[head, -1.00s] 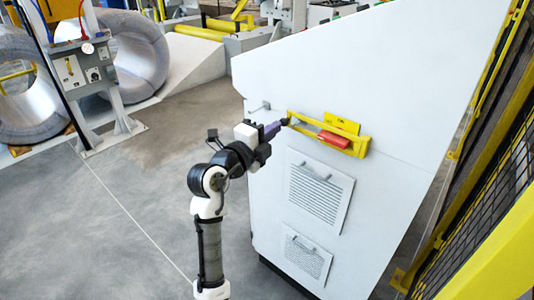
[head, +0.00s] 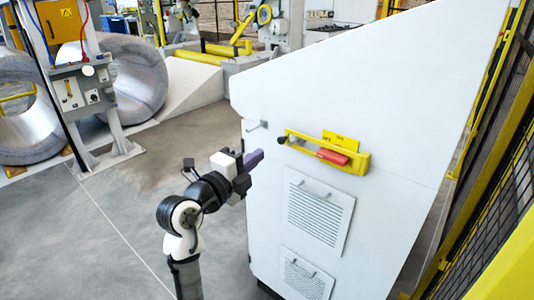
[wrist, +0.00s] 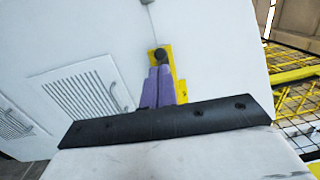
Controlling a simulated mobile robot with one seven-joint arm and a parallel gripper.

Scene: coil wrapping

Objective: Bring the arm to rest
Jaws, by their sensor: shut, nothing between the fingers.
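My gripper (head: 254,159) has purple fingers and is held to the left of the white cabinet (head: 400,90), at about the height of the yellow bracket (head: 310,150) on the cabinet's face. In the wrist view the two purple fingers (wrist: 158,87) are together with nothing between them. The fingers point towards the bracket's black knob (wrist: 160,55), and a gap separates them from it in the head view. A red block (head: 332,156) sits in the bracket's right part.
A small hook (head: 257,125) sticks out of the cabinet left of the bracket. Vent panels (head: 318,212) with handles are below. A yellow mesh fence (head: 480,200) stands at the right. Wire coils (head: 138,75) and a control post (head: 80,90) are at the left. Grey floor between is clear.

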